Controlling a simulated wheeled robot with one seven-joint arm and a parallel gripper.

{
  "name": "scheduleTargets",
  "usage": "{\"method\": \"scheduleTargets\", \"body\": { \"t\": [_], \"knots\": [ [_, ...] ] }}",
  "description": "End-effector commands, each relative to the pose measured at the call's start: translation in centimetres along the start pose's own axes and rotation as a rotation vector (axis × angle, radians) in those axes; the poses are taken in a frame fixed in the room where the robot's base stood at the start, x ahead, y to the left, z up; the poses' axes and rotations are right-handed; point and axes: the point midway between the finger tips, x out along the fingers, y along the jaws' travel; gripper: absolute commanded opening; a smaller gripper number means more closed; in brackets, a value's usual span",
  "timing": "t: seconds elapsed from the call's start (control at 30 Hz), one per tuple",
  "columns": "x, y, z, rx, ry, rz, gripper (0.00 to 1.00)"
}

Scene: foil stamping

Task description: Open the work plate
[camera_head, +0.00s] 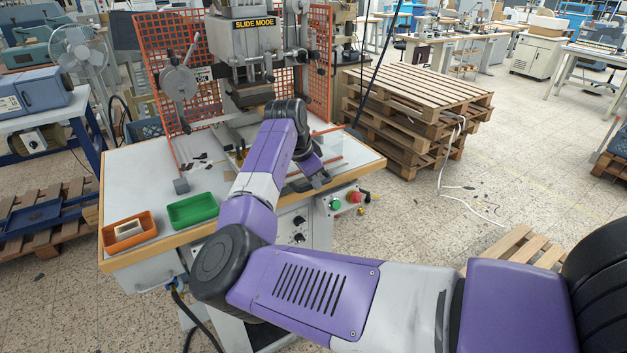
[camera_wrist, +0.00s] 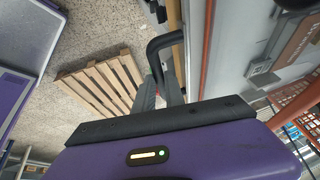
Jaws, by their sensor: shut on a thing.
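The stamping press (camera_head: 255,55) with a yellow "SLIDE MODE" label stands at the back of the white workbench (camera_head: 135,180). Its work plate area lies low in front of the press head, partly hidden behind my arm. My gripper (camera_head: 318,180) is at the bench's front edge, right of centre, above the button box. In the wrist view my gripper (camera_wrist: 158,85) is shut on a black curved handle (camera_wrist: 165,42). The grip itself is partly hidden by my wrist housing. I cannot tell how far the plate is slid.
A green tray (camera_head: 193,210) and an orange tray (camera_head: 129,231) sit at the bench's front left. A button box (camera_head: 344,200) with green and red buttons hangs at the front edge. Stacked pallets (camera_head: 412,115) stand right of the bench.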

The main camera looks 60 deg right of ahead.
Motion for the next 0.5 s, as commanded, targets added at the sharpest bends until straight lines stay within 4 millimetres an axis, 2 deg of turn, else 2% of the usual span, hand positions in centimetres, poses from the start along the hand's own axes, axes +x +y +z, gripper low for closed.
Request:
{"method": "scheduleTargets", "body": {
  "t": [0.13, 0.17, 0.23, 0.5],
  "knots": [
    [-0.03, -0.04, 0.1, -0.001, -0.002, -0.001, 0.0],
    [-0.03, -0.05, 0.1, -0.001, -0.002, -0.001, 0.2],
    [-0.03, -0.05, 0.09, -0.001, -0.001, -0.001, 0.34],
    [-0.01, -0.04, 0.05, 0.0, -0.001, -0.001, 0.36]
  ]
}}
